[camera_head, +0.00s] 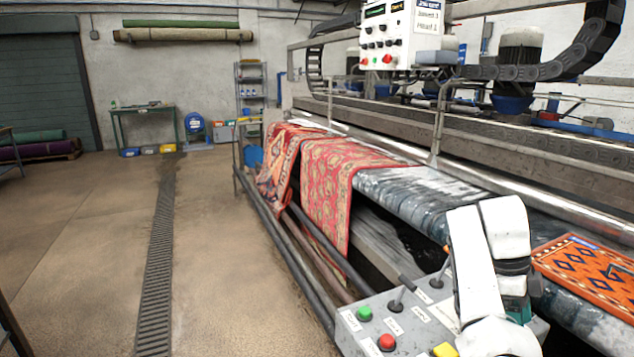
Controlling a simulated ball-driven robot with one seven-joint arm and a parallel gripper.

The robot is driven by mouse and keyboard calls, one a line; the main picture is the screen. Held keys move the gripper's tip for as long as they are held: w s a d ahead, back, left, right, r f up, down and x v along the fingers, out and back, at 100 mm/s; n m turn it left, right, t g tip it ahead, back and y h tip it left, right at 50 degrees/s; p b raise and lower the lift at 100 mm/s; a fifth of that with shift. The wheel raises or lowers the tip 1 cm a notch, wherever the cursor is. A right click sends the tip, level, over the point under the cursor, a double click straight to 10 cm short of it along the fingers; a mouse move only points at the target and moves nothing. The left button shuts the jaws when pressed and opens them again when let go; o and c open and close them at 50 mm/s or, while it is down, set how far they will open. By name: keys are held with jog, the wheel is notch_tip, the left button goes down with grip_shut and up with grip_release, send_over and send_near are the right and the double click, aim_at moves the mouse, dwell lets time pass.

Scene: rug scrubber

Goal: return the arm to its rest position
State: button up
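My white arm (476,262) rises from the bottom edge at right. It bends over at the top, and a second white link (506,228) with dark joints comes down beside it. A small teal part shows low behind the arm, over the control box. I cannot make out any gripper fingers; the arm's end is hidden behind my own links. I see nothing held.
A grey control box (352,322) with a green button (364,313), a red button (386,342) and levers stands close around my arm. Behind it is the wet roller bed (425,195) with a red rug (335,185) and an orange rug (590,272). The floor at left (235,260) is clear.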

jog(key=s+a+f+n+t+p, duration=0.2)
jog(key=s+a+f+n, duration=0.1)
jog(key=s+f+n, duration=1.25)
jog(key=s+a+f+n+t, duration=0.1)
jog(key=s+a+n, duration=0.3)
jog(key=s, duration=0.3)
jog(key=s+a+f+n+y, duration=0.1)
jog(key=s+a+n, duration=0.2)
jog(key=s, duration=0.4)
jog(key=s+a+f+n+t+y+p, duration=0.1)
jog(key=s+a+n, duration=0.3)
jog(key=s, duration=0.3)
jog(key=shift+s+a+n+t, duration=0.3)
jog(key=shift+a+n, duration=0.05)
jog(key=shift+a, duration=0.35)
